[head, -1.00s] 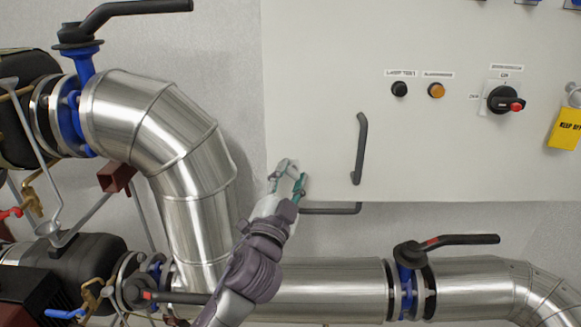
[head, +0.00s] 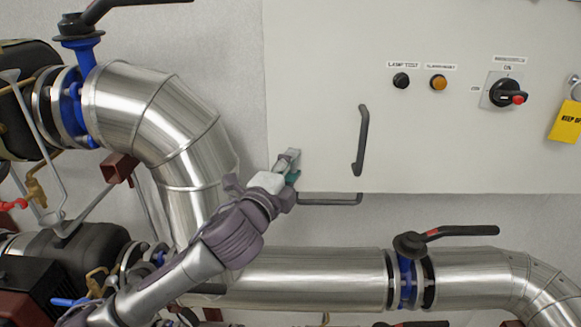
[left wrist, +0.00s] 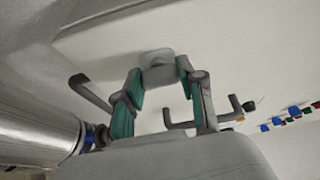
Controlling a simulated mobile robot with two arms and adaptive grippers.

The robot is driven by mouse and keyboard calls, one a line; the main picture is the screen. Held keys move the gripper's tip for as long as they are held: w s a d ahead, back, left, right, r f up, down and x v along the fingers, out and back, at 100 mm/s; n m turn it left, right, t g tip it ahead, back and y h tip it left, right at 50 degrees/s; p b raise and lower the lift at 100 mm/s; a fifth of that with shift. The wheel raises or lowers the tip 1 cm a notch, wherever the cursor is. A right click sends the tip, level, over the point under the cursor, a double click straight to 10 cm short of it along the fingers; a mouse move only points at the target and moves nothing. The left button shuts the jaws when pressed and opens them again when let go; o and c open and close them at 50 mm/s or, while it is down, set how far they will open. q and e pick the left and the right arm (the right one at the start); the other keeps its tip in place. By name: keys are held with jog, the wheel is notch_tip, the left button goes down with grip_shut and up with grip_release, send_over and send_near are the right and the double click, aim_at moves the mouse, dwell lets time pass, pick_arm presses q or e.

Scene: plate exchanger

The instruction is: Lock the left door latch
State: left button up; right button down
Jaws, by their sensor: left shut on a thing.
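The left door latch is a small grey block (left wrist: 158,68) on the white cabinet door, seen between the fingertips in the left wrist view. My left gripper (head: 287,165) is shut on it, with one green-padded finger on each side. In the head view the gripper is at the lower left part of the cabinet (head: 320,100), left of the dark vertical door handle (head: 361,140). The gripper mostly hides the latch there, so I cannot tell its exact angle. My right gripper is not in view.
A dark bar (head: 330,199) juts out below the cabinet's lower edge, close to my gripper. Large silver pipes (head: 310,276) run below and to the left, with black-handled valves (head: 460,231). A rotary switch (head: 505,93) and yellow tag (head: 567,121) are at the right.

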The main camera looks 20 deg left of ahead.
pick_arm(q)
jog(key=shift+m, duration=0.3)
dwell(0.4)
jog(key=o, duration=1.1)
jog(key=shift+o, duration=0.2)
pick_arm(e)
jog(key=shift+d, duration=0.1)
pick_arm(q)
jog(key=s, duration=0.7)
jog(key=shift+s+a, duration=0.2)
jog(key=shift+a, duration=0.2)
